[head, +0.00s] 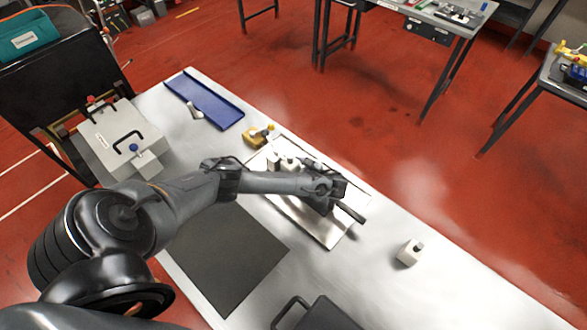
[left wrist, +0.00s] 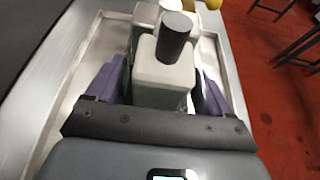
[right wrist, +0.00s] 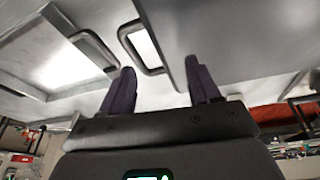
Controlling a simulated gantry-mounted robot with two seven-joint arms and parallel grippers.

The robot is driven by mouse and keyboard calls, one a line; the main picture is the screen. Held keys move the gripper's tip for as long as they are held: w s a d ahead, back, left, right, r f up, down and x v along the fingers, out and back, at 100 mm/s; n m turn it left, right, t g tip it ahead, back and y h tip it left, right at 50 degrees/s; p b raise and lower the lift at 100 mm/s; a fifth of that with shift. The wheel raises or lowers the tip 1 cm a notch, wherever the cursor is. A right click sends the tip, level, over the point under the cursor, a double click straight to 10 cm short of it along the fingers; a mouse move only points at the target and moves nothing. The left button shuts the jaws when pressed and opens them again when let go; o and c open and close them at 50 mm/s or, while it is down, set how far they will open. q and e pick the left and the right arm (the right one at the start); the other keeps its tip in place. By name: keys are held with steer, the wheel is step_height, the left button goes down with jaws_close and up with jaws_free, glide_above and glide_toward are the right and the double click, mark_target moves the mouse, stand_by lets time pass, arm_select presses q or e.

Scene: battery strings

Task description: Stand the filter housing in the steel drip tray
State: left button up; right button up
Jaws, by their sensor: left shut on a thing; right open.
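The filter housing (left wrist: 165,75), a pale block with a dark round cap, is between the purple fingers of my left gripper (left wrist: 158,95), which is shut on it. In the left wrist view it appears upright within the outline of the steel drip tray (left wrist: 232,75); I cannot tell whether its base touches the floor. In the head view the tray (head: 328,236) lies mid-table, and my left arm hides much of it and the held part. My right gripper (right wrist: 160,88) is open and empty in the right wrist view; it is outside the head view.
A yellow part (head: 258,136) and a blue tray (head: 204,98) lie beyond. A dark mat (head: 228,258) is in front, and a dark handled case (head: 322,316) is at the near edge.

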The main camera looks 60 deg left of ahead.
stand_by(0.3)
arm_select(q)
steer(key=o, duration=1.7)
steer(key=shift+c, duration=0.2)
arm_select(e)
steer(key=shift+a, duration=0.1)
arm_select(q)
steer(key=p+v, duration=0.1)
steer(key=v, duration=0.5)
steer(key=shift+a+r, duration=0.1)
arm_select(e)
steer(key=shift+r, duration=0.6)
arm_select(q)
steer(key=p+v, duration=0.3)
steer(key=v, duration=0.2)
steer(key=shift+w+d+r+p, duration=0.15)
steer(key=shift+d+p, duration=0.2)
steer(key=shift+d, duration=0.25)
arm_select(e)
steer(key=shift+r, duration=1.8)
